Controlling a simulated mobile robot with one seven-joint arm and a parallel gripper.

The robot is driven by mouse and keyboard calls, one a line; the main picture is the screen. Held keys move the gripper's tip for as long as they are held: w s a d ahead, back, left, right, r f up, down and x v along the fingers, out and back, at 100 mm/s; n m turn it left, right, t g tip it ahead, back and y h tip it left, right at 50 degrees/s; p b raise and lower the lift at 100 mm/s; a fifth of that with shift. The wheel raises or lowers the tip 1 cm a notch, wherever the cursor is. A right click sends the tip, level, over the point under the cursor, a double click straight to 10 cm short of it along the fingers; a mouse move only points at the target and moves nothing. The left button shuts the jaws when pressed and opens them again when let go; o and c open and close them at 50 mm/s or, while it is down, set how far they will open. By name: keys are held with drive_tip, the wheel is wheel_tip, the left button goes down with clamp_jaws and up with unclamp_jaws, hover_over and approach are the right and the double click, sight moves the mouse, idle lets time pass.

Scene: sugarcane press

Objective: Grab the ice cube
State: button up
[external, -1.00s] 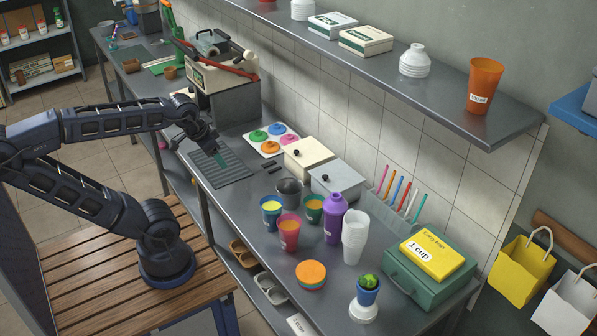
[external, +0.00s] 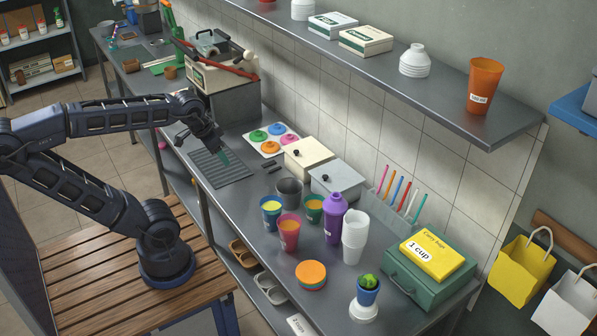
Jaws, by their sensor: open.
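I cannot make out an ice cube in the external view. My gripper (external: 218,157) is open above the grey ribbed mat (external: 213,174) on the metal counter. A small teal-green part shows at its tip; I cannot tell whether it belongs to the gripper. A cream box (external: 306,157) and a grey box (external: 337,182), each with a dark knob, stand against the wall to the right of the gripper. They look closed, and their insides are hidden.
A press (external: 222,90) stands behind the gripper. A white tray with colored lids (external: 271,153) lies to its right. Several cups, a purple shaker (external: 334,219) and a green case (external: 429,274) fill the near counter. A shelf (external: 390,75) hangs above.

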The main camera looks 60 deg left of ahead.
drive_tip(key=w+d+f+m+g, duration=0.1)
drive_tip(key=w+d+f+m, duration=0.15)
drive_tip(key=w, duration=0.65)
drive_tip(key=w+d+f+m, duration=0.1)
drive_tip(key=w+m, duration=0.2)
drive_tip(key=w, duration=0.5)
drive_tip(key=w+d+f+m+g, duration=0.1)
drive_tip(key=w+m, duration=0.2)
drive_tip(key=w, duration=0.6)
drive_tip(key=w+d+f+m+g, duration=0.1)
drive_tip(key=w+d+f+m, duration=0.3)
drive_tip(key=w+f, duration=0.7)
drive_tip(key=w+d+f+m, duration=0.1)
drive_tip(key=w+f, duration=0.2)
drive_tip(key=f, duration=0.5)
drive_tip(key=w+d+f+m+g, duration=0.1)
drive_tip(key=w+f, duration=0.2)
drive_tip(key=f, duration=0.5)
drive_tip(key=w+d+f+m, duration=0.2)
drive_tip(key=w+f, duration=0.1)
drive_tip(key=f, duration=0.5)
drive_tip(key=shift+w, duration=0.3)
drive_tip(key=c, duration=1)
